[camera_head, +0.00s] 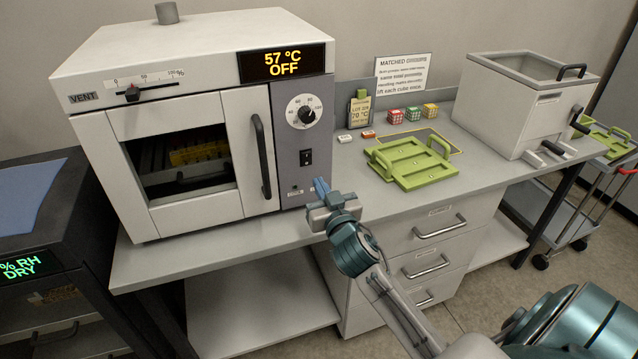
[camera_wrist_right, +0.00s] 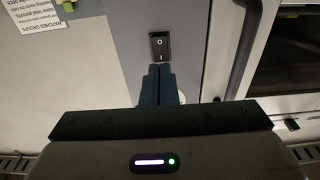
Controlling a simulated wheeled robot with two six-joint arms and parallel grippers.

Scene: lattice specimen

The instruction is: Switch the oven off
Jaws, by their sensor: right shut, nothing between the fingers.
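The white oven (camera_head: 165,162) stands on the bench at the left of the head view, its door closed. Its display (camera_head: 284,63) reads "57 °C OFF" in yellow. A black rocker switch (camera_head: 306,157) sits on the grey panel below the round dial (camera_head: 304,112). The switch also shows in the right wrist view (camera_wrist_right: 160,46). My right gripper (camera_head: 321,186) is shut and empty, in front of the panel and below the switch. In the right wrist view the fingertips (camera_wrist_right: 160,70) appear close under the switch; I cannot tell whether they touch. My left gripper is not in view.
A green tray (camera_head: 425,181) and several small coloured cubes (camera_head: 412,114) are on the bench right of the oven. The oven's black door handle (camera_head: 261,155) juts out left of the switch.

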